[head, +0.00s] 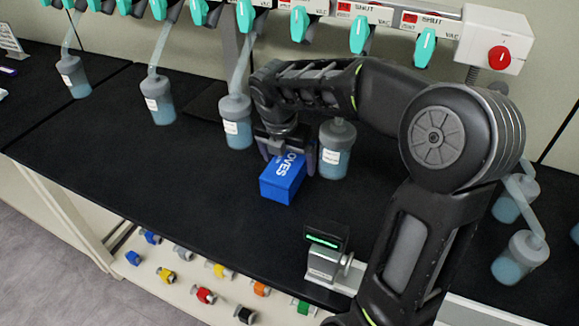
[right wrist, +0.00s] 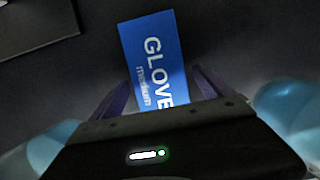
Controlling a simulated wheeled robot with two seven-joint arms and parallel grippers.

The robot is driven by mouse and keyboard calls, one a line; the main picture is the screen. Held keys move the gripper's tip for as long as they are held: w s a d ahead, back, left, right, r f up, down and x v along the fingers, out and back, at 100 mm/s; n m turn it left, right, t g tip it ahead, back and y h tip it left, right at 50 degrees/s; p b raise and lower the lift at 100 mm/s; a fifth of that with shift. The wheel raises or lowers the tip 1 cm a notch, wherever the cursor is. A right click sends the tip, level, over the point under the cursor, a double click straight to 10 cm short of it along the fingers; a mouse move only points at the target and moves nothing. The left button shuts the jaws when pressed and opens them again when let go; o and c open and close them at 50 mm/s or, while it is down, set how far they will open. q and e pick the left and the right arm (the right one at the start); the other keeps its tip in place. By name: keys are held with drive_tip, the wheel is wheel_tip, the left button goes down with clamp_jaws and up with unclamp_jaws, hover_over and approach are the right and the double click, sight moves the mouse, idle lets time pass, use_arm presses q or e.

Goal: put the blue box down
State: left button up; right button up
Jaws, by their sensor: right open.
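The blue box (head: 283,180), with white lettering reading "GLOVES", is on the black bench top (head: 180,190) in the head view. It also shows in the right wrist view (right wrist: 150,50), lettered "GLOVE" and "medium", with its near end hidden by the gripper body. My right gripper (head: 287,158) is above and around the box's far end, pointing down. Its two fingers are open, one on each side of the box; in the right wrist view (right wrist: 163,88) gaps show beside the box near the fingertips. My left gripper is not in view.
A small device with a green display (head: 325,250) stands at the front edge. Coloured parts (head: 205,295) lie on a lower shelf. The bench left of the box is clear.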

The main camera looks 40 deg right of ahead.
sight(290, 158)
drive_tip(key=shift+c, duration=0.4)
drive_tip(key=c, duration=1.7)
drive_tip(key=shift+r, duration=0.1)
drive_tip(key=shift+r, duration=0.45)
drive_tip(key=v, duration=0.2)
drive_tip(key=shift+r, duration=0.3)
drive_tip(key=s+a, duration=0.2)
drive_tip(key=a, duration=0.3)
drive_tip(key=s+a+b, duration=0.1)
drive_tip(key=s+a, duration=0.2)
drive_tip(key=a, duration=0.2)
drive_tip(key=s+a+b, duration=0.1)
drive_tip(key=s+a, duration=0.2)
drive_tip(key=a, duration=0.2)
drive_tip(key=shift+a, duration=0.25)
